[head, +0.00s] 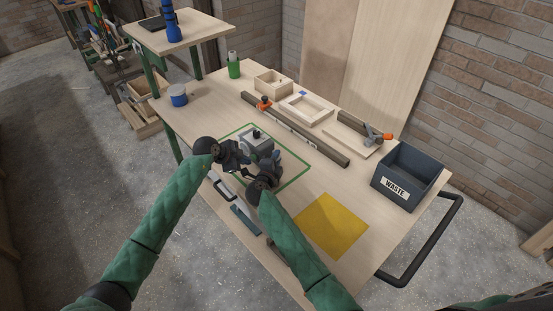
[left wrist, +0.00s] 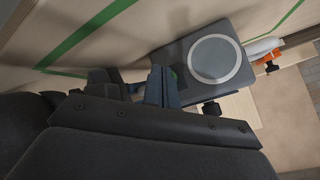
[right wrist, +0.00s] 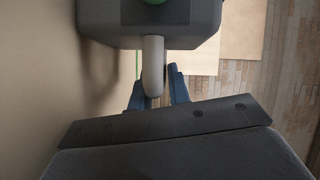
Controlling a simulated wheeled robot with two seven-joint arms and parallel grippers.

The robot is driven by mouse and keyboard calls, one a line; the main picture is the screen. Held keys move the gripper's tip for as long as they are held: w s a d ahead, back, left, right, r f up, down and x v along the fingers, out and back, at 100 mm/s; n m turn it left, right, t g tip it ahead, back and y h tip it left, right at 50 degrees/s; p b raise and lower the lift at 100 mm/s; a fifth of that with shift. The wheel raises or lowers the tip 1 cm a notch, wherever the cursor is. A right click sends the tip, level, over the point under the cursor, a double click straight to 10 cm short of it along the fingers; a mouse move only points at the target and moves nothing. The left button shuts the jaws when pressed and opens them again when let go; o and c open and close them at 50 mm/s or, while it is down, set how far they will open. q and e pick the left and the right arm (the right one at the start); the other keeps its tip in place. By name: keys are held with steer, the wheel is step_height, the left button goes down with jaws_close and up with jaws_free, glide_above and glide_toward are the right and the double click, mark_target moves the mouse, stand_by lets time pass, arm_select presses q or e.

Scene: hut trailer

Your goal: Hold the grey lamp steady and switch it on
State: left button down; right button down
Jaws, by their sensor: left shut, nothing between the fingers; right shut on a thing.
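The grey lamp (head: 256,143) stands on the workbench inside a green outlined square. In the left wrist view its boxy body (left wrist: 190,65) shows a round pale lens (left wrist: 213,58). My left gripper (head: 242,157) is shut and empty at the lamp's left side.
A yellow mat (head: 332,226) and a dark waste bin (head: 408,175) are to the right on the bench. A long bar (head: 300,130), a wooden frame (head: 306,108) and a clamp (head: 375,136) lie behind the lamp. A green bottle (head: 234,66) stands at the far end.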

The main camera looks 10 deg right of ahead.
arm_select(q)
steer(key=shift+w+d, duration=0.2)
steer(key=shift+d, duration=0.15)
arm_select(e)
steer(key=shift+f, duration=0.1)
stand_by(0.4)
arm_select(q)
steer(key=shift+s+a, duration=0.1)
steer(key=shift+a, duration=0.05)
steer(key=shift+s+a, duration=0.4)
steer(key=shift+a, duration=0.25)
steer(key=shift+s+a, duration=0.5)
steer(key=shift+a, duration=0.35)
steer(key=shift+s+a, duration=0.55)
steer(key=shift+a, duration=0.35)
steer(key=shift+s+a, duration=0.5)
steer(key=shift+a, duration=0.35)
arm_select(e)
steer(key=c, duration=1.2)
jaws_free()
steer(key=shift+c, duration=0.2)
